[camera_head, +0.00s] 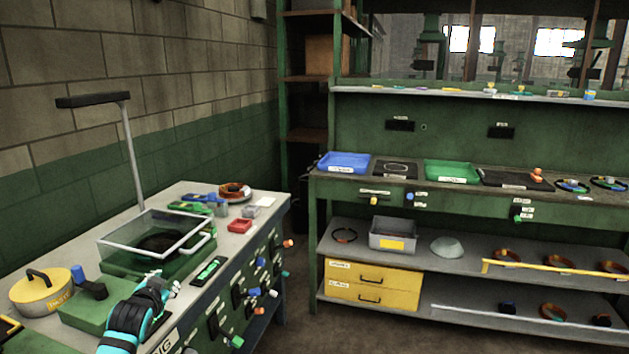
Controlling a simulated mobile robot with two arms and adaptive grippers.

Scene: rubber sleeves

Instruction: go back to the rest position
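My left gripper (168,287) is at the lower left in the head view, at the end of a teal and black arm. It is over the front part of the left workbench, beside a green block with a blue-handled part (90,287). Its fingers are small and partly hidden by the wrist, so I cannot tell whether they are open or shut. I see nothing clearly held in it. My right gripper is not in view.
The left workbench (262,212) carries a clear-walled tank (120,243), a yellow lidded pot (42,292), a red box (240,226) and a lamp post (132,155). Colored knobs stick out of its front. A second bench with trays (452,172) stands behind; floor between is clear.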

